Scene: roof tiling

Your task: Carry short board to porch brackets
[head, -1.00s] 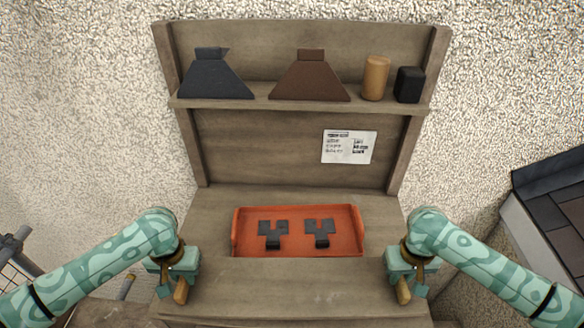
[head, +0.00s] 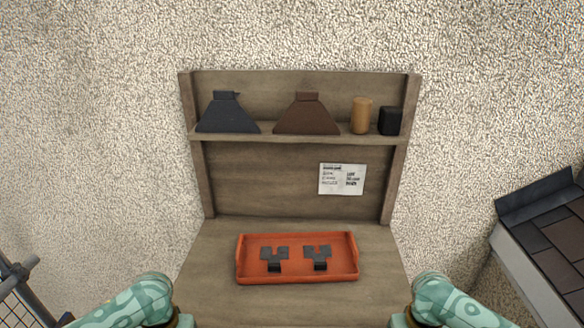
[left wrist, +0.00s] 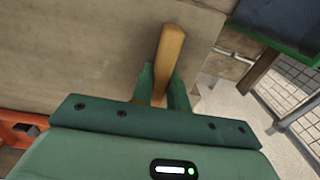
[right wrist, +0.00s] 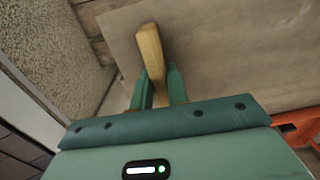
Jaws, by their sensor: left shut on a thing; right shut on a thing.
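The short board is a flat, pale wooden piece with a handle near each end. It shows in the left wrist view (left wrist: 85,60) and the right wrist view (right wrist: 215,45). My left gripper (left wrist: 160,82) is shut on one wooden handle (left wrist: 170,50). My right gripper (right wrist: 160,85) is shut on the other wooden handle (right wrist: 150,48). In the head view only parts of my arms show at the bottom edge; both grippers and the board are below the picture. I cannot make out the porch brackets for certain.
A wooden bench (head: 210,270) stands against a rough wall, holding an orange tray (head: 245,278) with two dark notched pieces (head: 274,256). A tiled roof edge (head: 550,235) is at right, a railing (head: 18,275) at left.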

